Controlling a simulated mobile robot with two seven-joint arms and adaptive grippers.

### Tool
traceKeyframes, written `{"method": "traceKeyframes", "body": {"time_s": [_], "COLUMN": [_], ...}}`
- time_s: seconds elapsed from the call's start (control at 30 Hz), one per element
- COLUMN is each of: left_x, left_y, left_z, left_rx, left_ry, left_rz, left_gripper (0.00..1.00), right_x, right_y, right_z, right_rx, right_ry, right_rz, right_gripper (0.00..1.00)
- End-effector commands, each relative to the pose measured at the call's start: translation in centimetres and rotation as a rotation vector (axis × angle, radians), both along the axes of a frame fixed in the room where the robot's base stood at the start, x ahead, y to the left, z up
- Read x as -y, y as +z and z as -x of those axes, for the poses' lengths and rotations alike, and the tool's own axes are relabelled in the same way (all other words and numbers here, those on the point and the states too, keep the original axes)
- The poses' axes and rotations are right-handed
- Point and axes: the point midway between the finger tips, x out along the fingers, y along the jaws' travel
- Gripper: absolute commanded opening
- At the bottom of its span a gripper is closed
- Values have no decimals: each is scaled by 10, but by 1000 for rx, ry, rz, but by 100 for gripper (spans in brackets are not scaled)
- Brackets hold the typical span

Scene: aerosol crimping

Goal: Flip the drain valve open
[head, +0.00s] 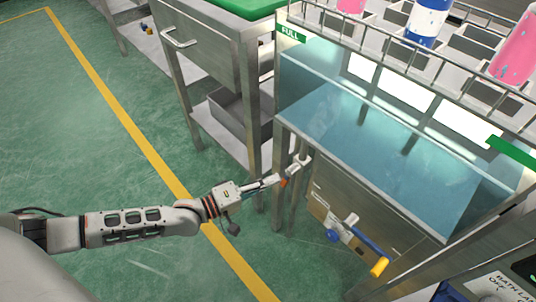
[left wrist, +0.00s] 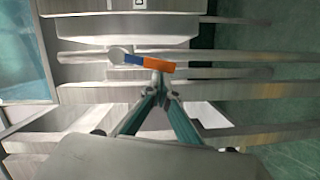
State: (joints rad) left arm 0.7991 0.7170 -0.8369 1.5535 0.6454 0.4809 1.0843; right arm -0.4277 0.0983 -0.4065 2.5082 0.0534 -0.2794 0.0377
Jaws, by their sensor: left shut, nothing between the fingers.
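A valve lever, blue near its pivot and orange toward its free end (left wrist: 158,67), shows in the left wrist view beside a round grey metal fitting (left wrist: 120,53). It lies across the picture, close to level. In the head view its orange part (head: 283,183) shows small by the tank stand's front leg. My left gripper (head: 274,180) is shut and empty right beside this lever. In the left wrist view its fingertips (left wrist: 160,80) are at the orange part; I cannot tell whether they touch. My right gripper is not in view.
The water tank (head: 390,150) stands above the lever, with a green FULL label (head: 290,34). A blue and yellow handle (head: 365,247) sticks out lower right. A steel bench (head: 205,45) stands behind left. The green floor (head: 70,130) at left is clear.

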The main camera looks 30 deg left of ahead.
Motion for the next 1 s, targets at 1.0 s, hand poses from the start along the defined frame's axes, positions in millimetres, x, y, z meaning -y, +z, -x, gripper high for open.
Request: {"method": "traceKeyframes", "body": {"time_s": [1.0], "left_x": [17], "left_y": [-8], "left_z": [6], "left_rx": [3], "left_ry": [-3], "left_rz": [-7], "left_gripper": [0], "right_x": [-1], "right_y": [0], "right_z": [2], "right_rx": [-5], "right_ry": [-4], "right_rz": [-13], "right_gripper": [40]}}
